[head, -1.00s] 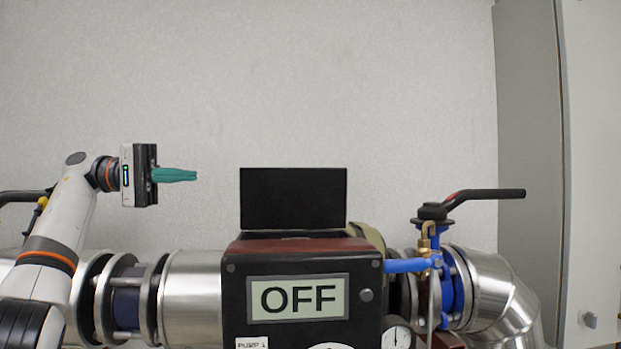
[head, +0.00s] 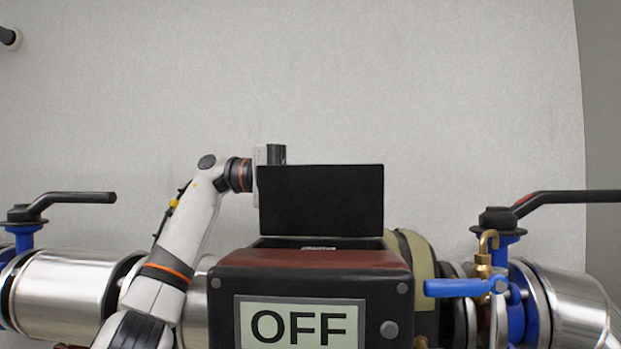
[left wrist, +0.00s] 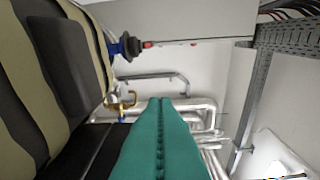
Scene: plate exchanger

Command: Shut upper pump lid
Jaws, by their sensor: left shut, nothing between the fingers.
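The upper pump lid (head: 321,201) is a black rectangular panel standing upright, open, at the back of the pump's top box. The pump box (head: 224,310) below it is black with a dark red top and an OFF display (head: 304,326). My left arm reaches up from the lower left, and its gripper body shows behind the lid's left edge; the lid hides the fingers in the head view. In the left wrist view the teal fingers (left wrist: 160,140) are closed together with nothing between them, beside a dark surface at the left. My right gripper is not in view.
Blue valves with black handles stand at the left (head: 70,197) and right (head: 560,197). A brass fitting with a blue lever (head: 455,287) is right of the box. Silver pipes (head: 65,290) run along both sides.

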